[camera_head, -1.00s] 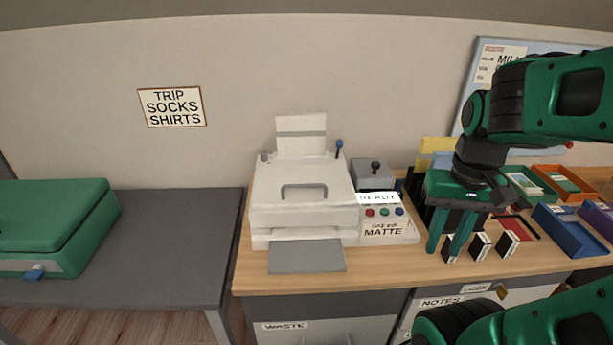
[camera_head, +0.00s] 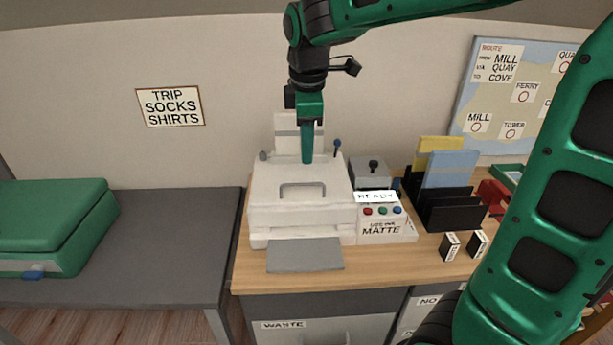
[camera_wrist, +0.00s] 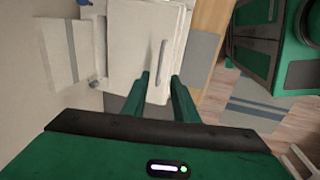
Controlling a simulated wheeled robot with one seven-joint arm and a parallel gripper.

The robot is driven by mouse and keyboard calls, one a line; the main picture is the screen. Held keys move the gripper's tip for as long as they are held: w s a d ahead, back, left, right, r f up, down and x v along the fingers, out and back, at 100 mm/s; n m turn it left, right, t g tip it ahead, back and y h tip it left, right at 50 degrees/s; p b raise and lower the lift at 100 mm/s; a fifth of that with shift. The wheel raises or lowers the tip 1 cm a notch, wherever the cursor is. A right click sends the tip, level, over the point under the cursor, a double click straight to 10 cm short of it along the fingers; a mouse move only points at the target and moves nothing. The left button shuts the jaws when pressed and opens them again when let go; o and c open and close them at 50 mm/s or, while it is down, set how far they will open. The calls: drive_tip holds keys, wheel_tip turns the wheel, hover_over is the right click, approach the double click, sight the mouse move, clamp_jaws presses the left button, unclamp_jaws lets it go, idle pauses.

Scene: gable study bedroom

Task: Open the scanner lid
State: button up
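The white scanner (camera_head: 262,226) stands on the wooden desk, and its lid (camera_head: 265,186) is flat and closed. A grey bar handle (camera_head: 303,186) is on the lid's front part. The lid (camera_wrist: 140,35) and the handle (camera_wrist: 163,62) also show in the wrist view. My gripper (camera_head: 307,161) points down over the rear part of the lid, seen edge-on in the head view. In the wrist view my gripper (camera_wrist: 160,85) has its two fingers apart with nothing held. The handle appears beyond the fingertips, between them. The exact height above the lid is hard to tell.
Right of the scanner are a button panel (camera_head: 382,223), a grey box with a knob (camera_head: 370,174) and a black file rack (camera_head: 450,214). A grey tray (camera_head: 305,255) sticks out in front. A green suitcase (camera_head: 45,225) lies on the grey table to the left.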

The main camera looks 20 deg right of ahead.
sight(308, 184)
drive_tip(key=f, duration=0.3)
drive_tip(key=w+f, duration=0.1)
drive_tip(key=f, duration=0.2)
drive_tip(key=d+f, duration=0.1)
drive_tip(key=f, duration=0.2)
drive_tip(key=shift+w+f, duration=0.35)
drive_tip(key=shift+w, duration=0.05)
clamp_jaws()
idle(0.9)
drive_tip(key=shift+d, duration=0.15)
drive_tip(key=shift+r, duration=0.15)
